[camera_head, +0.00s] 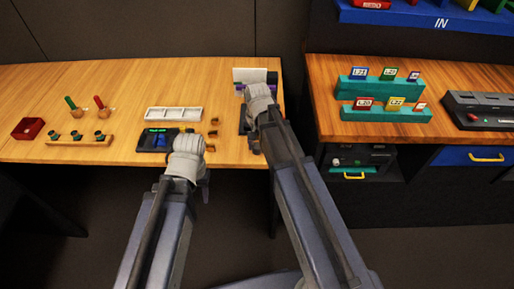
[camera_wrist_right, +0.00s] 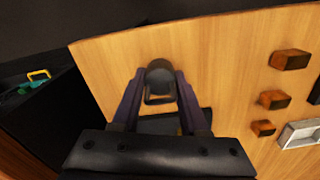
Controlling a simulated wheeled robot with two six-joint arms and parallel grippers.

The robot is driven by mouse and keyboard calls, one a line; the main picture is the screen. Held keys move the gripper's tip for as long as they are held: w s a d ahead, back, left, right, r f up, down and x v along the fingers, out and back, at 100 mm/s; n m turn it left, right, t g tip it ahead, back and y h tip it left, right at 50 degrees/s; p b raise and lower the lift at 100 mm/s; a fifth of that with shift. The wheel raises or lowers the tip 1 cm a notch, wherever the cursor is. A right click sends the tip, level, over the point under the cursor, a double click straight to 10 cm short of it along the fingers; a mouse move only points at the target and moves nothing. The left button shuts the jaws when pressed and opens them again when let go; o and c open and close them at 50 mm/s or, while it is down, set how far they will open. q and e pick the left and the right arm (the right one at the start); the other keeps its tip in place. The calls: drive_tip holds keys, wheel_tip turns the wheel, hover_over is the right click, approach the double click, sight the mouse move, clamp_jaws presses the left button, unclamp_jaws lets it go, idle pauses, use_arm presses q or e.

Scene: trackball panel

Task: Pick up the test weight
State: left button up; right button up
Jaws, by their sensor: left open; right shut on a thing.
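In the right wrist view, a dark grey, rounded thing with a loop-shaped part, apparently the test weight (camera_wrist_right: 160,74), sits between the fingers of my right gripper (camera_wrist_right: 158,90). The gripper is shut on it, above the wooden table. In the head view my right gripper (camera_head: 259,96) is over the table's right end, and its wrist hides the held thing. My left gripper (camera_head: 188,146) is open, beside a dark device with a lit screen (camera_head: 152,139); its fingers are mostly hidden.
Brown wooden blocks (camera_wrist_right: 290,60) and a white tray (camera_head: 173,114) lie left of my right gripper in the head view. A dark pad (camera_wrist_right: 172,124) lies beneath it. A gap separates this table from the right counter (camera_head: 330,68), which holds teal card racks (camera_head: 385,86).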

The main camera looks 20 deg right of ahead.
clamp_jaws()
drive_tip(key=shift+r, duration=0.1)
idle(0.3)
wheel_tip(320, 180, up, 10)
drive_tip(key=p, duration=1)
